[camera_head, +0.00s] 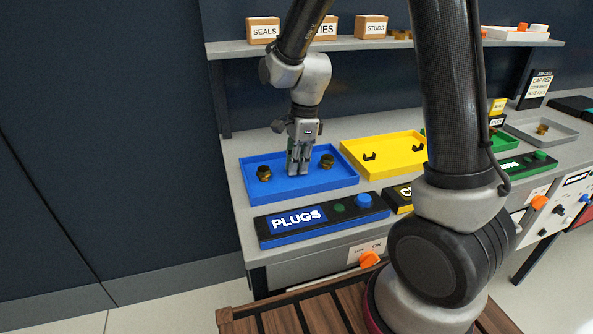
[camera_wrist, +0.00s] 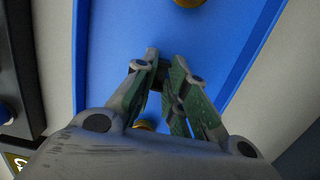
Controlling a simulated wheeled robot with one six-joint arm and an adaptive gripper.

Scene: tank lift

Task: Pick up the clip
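Two small black clips lie in the yellow tray (camera_head: 385,172) in the head view, one at the left (camera_head: 369,156) and one at the right (camera_head: 417,147). My gripper (camera_head: 299,172) points down into the blue tray (camera_head: 330,183), left of the yellow one. It is between two brass plugs, one at the left (camera_head: 264,173) and one at the right (camera_head: 327,161). In the wrist view the fingertips (camera_wrist: 165,62) are close together. A small dark shape shows between them; I cannot tell whether it is a clip or shadow.
A black panel marked PLUGS (camera_head: 320,218) with a blue button stands before the blue tray. A shelf (camera_head: 350,44) with labelled boxes runs above the bench. A green tray (camera_head: 500,141) and a grey tray (camera_head: 541,131) lie further right. My arm hides part of the bench.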

